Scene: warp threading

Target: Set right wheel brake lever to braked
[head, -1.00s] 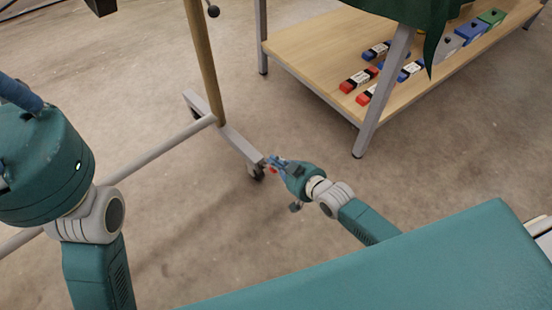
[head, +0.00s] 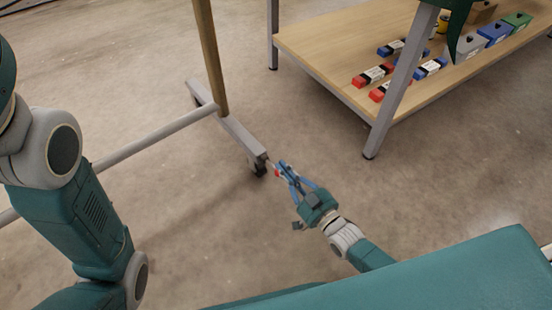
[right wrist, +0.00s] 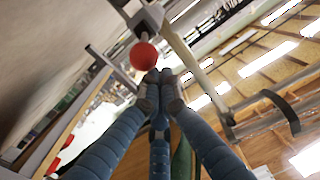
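The right wheel brake lever shows as a small red knob (head: 277,173) beside the near caster (head: 258,168) of the grey rack foot. In the right wrist view the red ball (right wrist: 143,56) sits on a short stem under a grey bracket (right wrist: 148,18). My right gripper (head: 282,165) is at the knob. In the right wrist view its blue fingers (right wrist: 160,88) come together at the tips, just below the ball, with nothing seen between them. Whether they touch the ball is unclear. My left arm is at the left edge; its gripper is out of view.
The rack has a wooden upright (head: 209,60) and a grey crossbar (head: 150,140). A wooden shelf (head: 325,60) on grey legs holds red, blue and green boxes at the upper right. The floor between rack and shelf is clear.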

